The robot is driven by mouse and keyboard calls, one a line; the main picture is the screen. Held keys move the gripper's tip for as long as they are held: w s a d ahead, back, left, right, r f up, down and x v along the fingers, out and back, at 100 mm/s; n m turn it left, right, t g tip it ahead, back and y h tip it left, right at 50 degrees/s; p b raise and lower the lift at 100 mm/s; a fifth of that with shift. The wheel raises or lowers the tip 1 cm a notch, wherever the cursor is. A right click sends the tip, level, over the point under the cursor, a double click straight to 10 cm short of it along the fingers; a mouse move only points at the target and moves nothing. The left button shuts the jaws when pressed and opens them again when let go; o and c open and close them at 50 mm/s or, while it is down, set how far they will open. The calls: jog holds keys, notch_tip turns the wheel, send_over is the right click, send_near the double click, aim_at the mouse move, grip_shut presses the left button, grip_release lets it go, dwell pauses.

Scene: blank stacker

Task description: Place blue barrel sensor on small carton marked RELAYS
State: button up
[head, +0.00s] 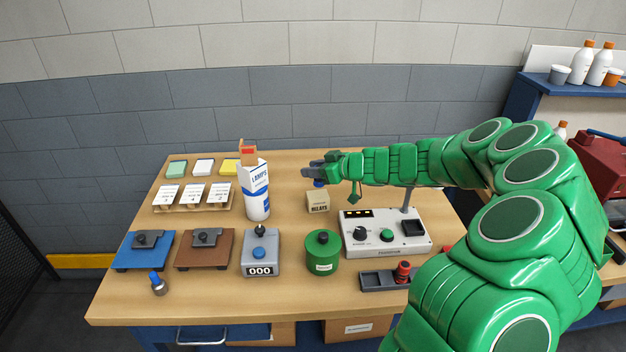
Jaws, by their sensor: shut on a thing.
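The small carton marked RELAYS (318,204) is a tan box standing on the table, right of the white and blue LAMPS carton. My gripper (313,173) is above it, shut on a small blue thing, which I take to be the blue barrel sensor (319,184). Only a little of the sensor shows below the fingers. It is just above the carton's top or touching it; I cannot tell which. The fingers hide most of the sensor.
The tall LAMPS carton (256,197) stands close left of my gripper. A grey control box (386,247) with an upright post is to the right, under my arm. A green canister (323,257) is in front. A blue-topped metal piece (158,284) stands front left.

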jog(key=shift+w+a+f, duration=0.1)
jog(key=shift+w+f, duration=0.45)
jog(key=shift+f, duration=1.7)
jog(key=shift+f, duration=0.15)
jog(key=o, duration=1.1)
jog(key=shift+c, duration=0.2)
